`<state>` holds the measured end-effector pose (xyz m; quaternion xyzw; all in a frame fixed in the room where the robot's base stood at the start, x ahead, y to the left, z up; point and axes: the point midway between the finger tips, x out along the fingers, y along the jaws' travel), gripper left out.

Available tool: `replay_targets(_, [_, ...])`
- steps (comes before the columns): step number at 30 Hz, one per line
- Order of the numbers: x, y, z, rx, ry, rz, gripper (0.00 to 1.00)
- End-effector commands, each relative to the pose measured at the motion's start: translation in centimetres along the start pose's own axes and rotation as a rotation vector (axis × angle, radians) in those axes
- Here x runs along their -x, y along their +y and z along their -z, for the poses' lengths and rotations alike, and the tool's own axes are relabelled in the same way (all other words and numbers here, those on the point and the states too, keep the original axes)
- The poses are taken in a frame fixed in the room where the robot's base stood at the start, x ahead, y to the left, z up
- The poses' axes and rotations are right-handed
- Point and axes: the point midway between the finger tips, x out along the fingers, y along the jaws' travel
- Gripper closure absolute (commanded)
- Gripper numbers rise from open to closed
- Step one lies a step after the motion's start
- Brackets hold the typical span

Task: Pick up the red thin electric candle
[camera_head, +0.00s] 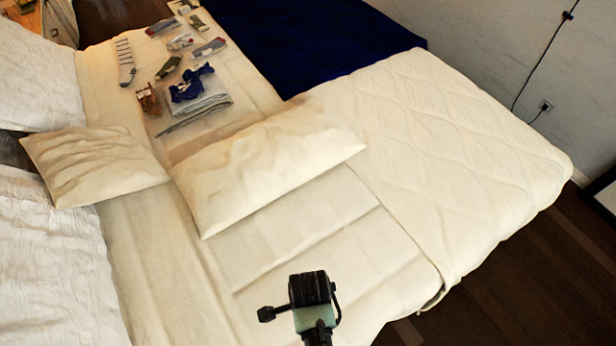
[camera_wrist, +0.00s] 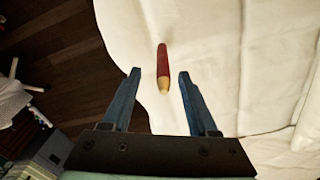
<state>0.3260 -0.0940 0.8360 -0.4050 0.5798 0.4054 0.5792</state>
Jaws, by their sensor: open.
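The red thin electric candle (camera_wrist: 163,66) shows in the wrist view, red with a pale tan tip pointing toward my gripper. It lies on or just above the cream bedding, near the bed's edge; the exact contact is hard to tell. My gripper (camera_wrist: 158,80) is open, with its two blue fingers on either side of the candle's tip in the picture. Whether the tip is between the fingers or beyond them I cannot tell. In the head view my gripper (camera_head: 310,290) is over the near part of the bed, and the candle is hidden there.
The cream bed (camera_head: 290,245) holds a long pillow (camera_head: 265,165), a smaller pillow (camera_head: 92,163) and a dark blue blanket (camera_head: 320,40). Several socks and folded clothes (camera_head: 200,95) lie at the far left. Dark wooden floor (camera_wrist: 60,45) borders the bed.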

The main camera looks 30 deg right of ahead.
Motion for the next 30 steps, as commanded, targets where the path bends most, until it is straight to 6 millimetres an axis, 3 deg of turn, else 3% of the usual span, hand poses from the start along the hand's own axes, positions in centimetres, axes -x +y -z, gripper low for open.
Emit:
replay_targets(15, [-4.9, -0.4, -0.1, 0.000, 0.000, -0.001, 0.41])
replay_targets(24, [-5.3, -0.4, -0.1, 0.000, 0.000, 0.001, 0.41])
replay_targets(30, [-5.3, -0.4, -0.1, 0.000, 0.000, 0.001, 0.75])
